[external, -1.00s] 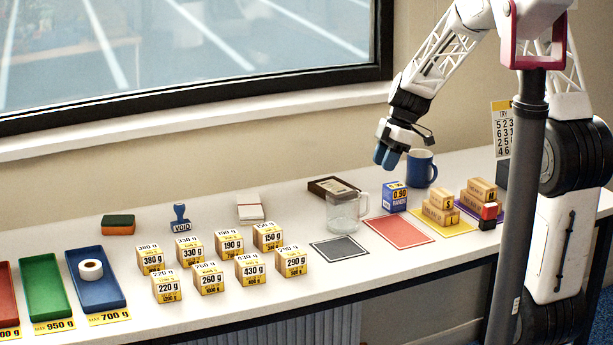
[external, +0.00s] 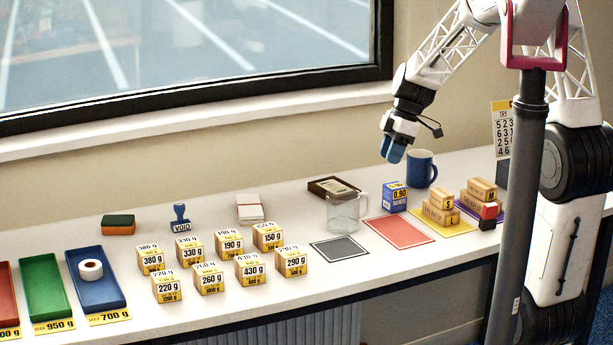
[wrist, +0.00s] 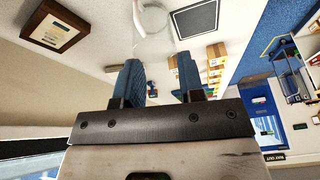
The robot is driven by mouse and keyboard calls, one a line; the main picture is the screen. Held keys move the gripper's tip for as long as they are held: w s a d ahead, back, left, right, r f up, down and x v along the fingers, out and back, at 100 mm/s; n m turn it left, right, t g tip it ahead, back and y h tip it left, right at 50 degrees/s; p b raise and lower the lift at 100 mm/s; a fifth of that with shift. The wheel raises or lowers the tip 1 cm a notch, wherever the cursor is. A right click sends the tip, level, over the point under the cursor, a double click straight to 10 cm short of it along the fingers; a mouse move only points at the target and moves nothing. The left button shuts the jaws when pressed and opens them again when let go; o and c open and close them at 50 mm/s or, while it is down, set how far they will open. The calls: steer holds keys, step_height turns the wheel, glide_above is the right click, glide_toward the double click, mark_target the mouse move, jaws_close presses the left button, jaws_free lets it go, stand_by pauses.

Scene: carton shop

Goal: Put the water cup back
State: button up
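A clear, handled jug (external: 343,212) stands upright on the white table, between the grey mat and the dark wooden box. It shows in the wrist view (wrist: 152,32) beyond my fingertips. A blue mug (external: 421,169) stands further right, near the wall. I cannot tell from the pictures which of these is the water cup. My gripper (external: 392,150) has blue fingers and hangs above the table, up and left of the mug in the external view. In the wrist view its fingers (wrist: 159,84) are apart with nothing between them.
The grey mat (external: 339,248) and the red mat (external: 399,232) are bare. A blue carton (external: 395,198) stands beside the red mat. Small boxes stand on a yellow mat (external: 425,227). Several weight-labelled cartons (external: 210,278) fill the middle. A dark wooden box (external: 331,187) lies behind the jug.

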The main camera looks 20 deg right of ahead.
steer(key=s+r+m+h, duration=0.1)
steer(key=s+r+m, duration=0.2)
steer(key=s, duration=0.8)
steer(key=s+a+r+m+t+h, duration=0.1)
steer(key=s+r+m, duration=0.2)
steer(key=s+m, duration=0.4)
steer(key=s+r+m+t+h, duration=0.1)
steer(key=s+m, duration=0.5)
steer(key=s, duration=1)
step_height(320, 180, up, 3)
steer(key=shift+s+a+f+h, duration=0.2)
steer(key=shift+a+h, duration=0.15)
steer(key=shift+h, duration=0.25)
